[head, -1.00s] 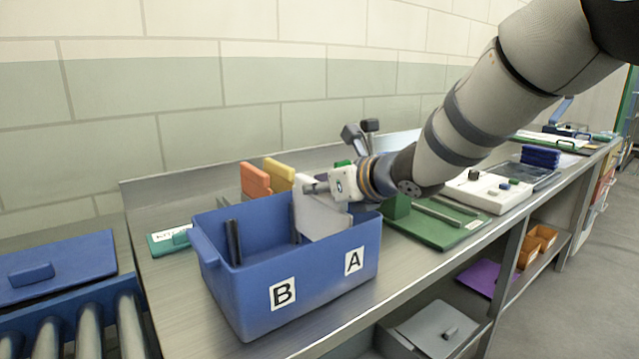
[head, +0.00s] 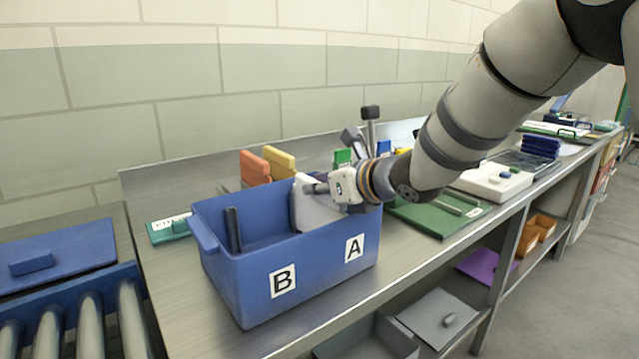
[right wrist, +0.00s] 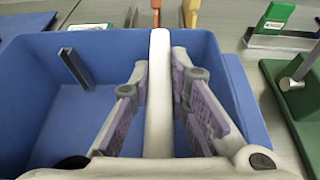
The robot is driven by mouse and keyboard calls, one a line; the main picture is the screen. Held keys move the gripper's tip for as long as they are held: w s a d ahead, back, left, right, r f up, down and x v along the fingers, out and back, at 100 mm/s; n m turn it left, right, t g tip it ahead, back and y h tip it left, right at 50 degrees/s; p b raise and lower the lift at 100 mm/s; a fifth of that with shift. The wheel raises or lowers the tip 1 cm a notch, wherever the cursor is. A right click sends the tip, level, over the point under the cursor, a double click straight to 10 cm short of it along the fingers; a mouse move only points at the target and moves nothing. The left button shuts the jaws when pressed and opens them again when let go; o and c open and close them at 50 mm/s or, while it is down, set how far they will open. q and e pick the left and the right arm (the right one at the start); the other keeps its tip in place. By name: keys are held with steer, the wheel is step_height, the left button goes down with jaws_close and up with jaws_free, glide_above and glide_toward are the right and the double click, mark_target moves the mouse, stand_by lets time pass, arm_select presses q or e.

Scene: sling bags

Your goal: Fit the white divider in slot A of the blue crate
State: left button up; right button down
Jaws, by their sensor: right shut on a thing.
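The blue crate (head: 222,280) stands on the metal bench, with labels B and A on its front wall. Label A (head: 354,248) is at the right end. The white divider (head: 312,212) stands upright inside the crate's right part, its lower edge hidden behind the front wall. My right gripper (head: 322,188) is shut on the divider's top. In the right wrist view the white divider (right wrist: 159,95) runs between the two purple-padded fingers, inside the blue crate (right wrist: 60,110). I cannot tell whether it sits in the slot rails. My left gripper is not in view.
A dark slot rail (head: 233,230) stands inside the crate's left part. Orange (head: 255,167) and yellow (head: 280,163) dividers stand behind the crate. A green board (head: 437,215) and a white box (head: 490,181) lie to the right. A roller conveyor (head: 85,315) is at the left.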

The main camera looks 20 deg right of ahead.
steer(key=shift+f, duration=0.75)
steer(key=c, duration=1.4)
jaws_free()
steer(key=shift+c, duration=0.2)
steer(key=v, duration=1)
steer(key=shift+s+d+f, duration=0.15)
steer(key=shift+s+d, duration=0.05)
steer(key=shift+s+d+r, duration=0.1)
steer(key=shift+s+r, duration=0.45)
steer(key=shift+s, duration=0.2)
